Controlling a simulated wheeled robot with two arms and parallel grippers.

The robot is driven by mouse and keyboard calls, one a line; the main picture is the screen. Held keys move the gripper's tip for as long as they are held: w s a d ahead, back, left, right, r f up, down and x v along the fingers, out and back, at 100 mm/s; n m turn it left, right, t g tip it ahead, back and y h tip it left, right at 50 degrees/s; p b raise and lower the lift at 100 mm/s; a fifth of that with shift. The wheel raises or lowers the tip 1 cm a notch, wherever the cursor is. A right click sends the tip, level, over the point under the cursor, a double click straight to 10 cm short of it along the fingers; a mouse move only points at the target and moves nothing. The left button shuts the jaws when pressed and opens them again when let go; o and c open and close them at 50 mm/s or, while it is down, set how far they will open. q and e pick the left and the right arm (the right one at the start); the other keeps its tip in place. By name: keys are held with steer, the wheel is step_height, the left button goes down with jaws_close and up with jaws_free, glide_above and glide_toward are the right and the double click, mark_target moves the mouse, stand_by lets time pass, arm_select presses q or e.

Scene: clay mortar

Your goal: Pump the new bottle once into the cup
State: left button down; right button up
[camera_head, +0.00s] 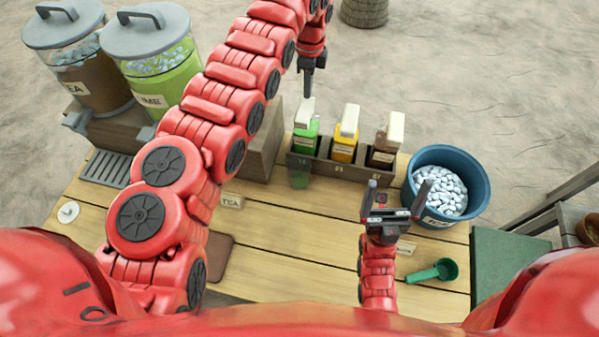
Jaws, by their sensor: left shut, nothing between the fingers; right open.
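Three pump bottles with cream pump heads stand in a dark rack (338,172): a green bottle (306,138), a yellow bottle (344,148) and a brown bottle (382,155). I cannot tell which one is the new bottle. A clear, green-tinted cup (299,177) stands at the rack's front left, below the green bottle. My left gripper (307,92) is shut and empty, pointing down just above the green bottle's pump head; whether they touch is unclear. My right gripper (395,186) is open and empty in front of the rack's right end.
A blue tub (416,166) of ice stands right of the rack. A green scoop (436,271) lies on the wooden table (275,243) at the front right. Two lidded dispensers, one brown (98,77) and one green (168,82), stand at the back left. My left arm crosses the table's left half.

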arm_select(q)
steer(key=shift+r, duration=0.1)
stand_by(0.5)
step_height(320, 180, up, 6)
steer(key=shift+f+p, duration=0.15)
steer(key=shift+p, duration=0.85)
